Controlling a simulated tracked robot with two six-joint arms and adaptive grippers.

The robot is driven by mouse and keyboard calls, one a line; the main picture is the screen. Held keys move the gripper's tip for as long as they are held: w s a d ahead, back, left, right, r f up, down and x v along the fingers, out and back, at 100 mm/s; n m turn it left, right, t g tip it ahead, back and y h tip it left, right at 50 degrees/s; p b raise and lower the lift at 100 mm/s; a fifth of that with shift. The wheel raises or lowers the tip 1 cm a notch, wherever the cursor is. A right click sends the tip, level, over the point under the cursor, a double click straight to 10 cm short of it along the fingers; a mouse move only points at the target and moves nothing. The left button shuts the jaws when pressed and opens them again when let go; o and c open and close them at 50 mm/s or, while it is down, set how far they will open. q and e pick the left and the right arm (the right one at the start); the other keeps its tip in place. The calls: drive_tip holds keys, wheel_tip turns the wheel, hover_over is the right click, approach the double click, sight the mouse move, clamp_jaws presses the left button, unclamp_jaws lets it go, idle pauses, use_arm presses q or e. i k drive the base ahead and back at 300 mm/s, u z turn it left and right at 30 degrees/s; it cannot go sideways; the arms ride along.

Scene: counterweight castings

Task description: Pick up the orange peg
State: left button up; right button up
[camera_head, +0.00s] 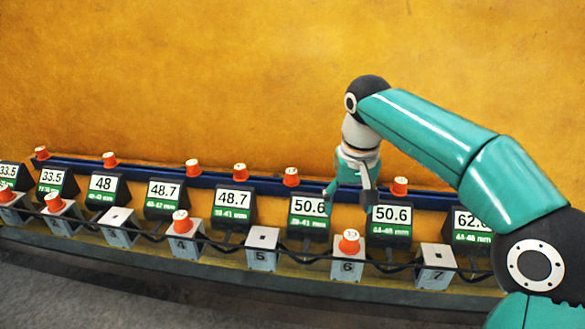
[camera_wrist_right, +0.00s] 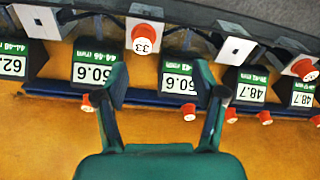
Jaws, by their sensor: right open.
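Several orange pegs are in view, and I cannot tell which one the task means. In the head view one peg (camera_head: 349,241) stands on block 6, its top marked 33; it also shows in the right wrist view (camera_wrist_right: 143,38), beyond the fingertips. Other orange pegs stand along the blue rail, including one (camera_head: 291,177) left of my right gripper and one (camera_head: 399,187) right of it. My right gripper (camera_head: 350,196) is open and empty, pointing down above the rail; its two fingers show in the wrist view (camera_wrist_right: 163,88). My left gripper is not in view.
A row of dark display units (camera_head: 309,215) stands in front of the blue rail (camera_head: 345,188). White blocks (camera_head: 263,249) stand before them, some with pegs, some bare. A dark cable (camera_head: 210,243) runs along the blocks. An orange-yellow wall (camera_head: 200,80) is behind.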

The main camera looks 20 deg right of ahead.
sight(291, 180)
drive_tip(key=i, duration=1.1)
drive_tip(key=u, duration=0.05)
